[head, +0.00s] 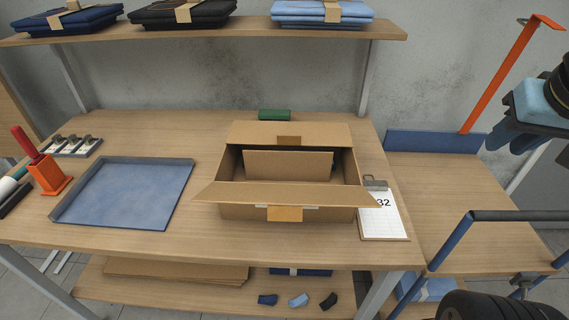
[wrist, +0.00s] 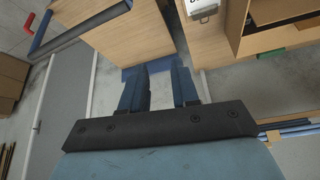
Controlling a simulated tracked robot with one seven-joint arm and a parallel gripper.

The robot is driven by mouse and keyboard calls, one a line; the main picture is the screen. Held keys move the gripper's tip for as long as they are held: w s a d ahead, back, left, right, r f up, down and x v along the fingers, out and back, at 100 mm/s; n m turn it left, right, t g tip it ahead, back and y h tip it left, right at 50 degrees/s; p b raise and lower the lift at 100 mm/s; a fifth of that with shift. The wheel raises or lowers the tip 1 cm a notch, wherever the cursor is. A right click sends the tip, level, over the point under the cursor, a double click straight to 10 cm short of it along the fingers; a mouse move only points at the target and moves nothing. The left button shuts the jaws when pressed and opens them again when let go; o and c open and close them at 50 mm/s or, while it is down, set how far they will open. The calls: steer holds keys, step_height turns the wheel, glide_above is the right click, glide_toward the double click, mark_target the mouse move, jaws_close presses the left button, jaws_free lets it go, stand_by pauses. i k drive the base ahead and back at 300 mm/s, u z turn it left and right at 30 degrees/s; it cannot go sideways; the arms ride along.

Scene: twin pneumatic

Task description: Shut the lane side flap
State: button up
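An open cardboard box (head: 230,212) stands on the wooden table. Its near flap (head: 285,194) spreads outward toward me, and its far flap (head: 320,133) stands up and leans back. An inner cardboard panel (head: 288,165) shows inside. I cannot tell which flap is the lane side one. Part of the box (wrist: 275,14) shows at the top right in the wrist view. My gripper (head: 505,142) is raised at the right, well apart from the box. In the wrist view its two fingers (wrist: 160,92) are apart with nothing between them.
A clipboard (head: 383,218) lies close to the box's right side. A blue tray (head: 130,193) lies to its left, with an orange holder (head: 48,175) beyond. A shelf (head: 220,31) with folded clothes hangs above. An orange post (head: 497,75) rises near my gripper.

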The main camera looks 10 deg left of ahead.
mark_target(282, 197)
steer(key=u, duration=0.1)
steer(key=k, duration=0.5)
steer(key=u, duration=1.55)
steer(key=k, duration=0.95)
steer(key=z, duration=1.1)
steer(key=i, duration=0.5)
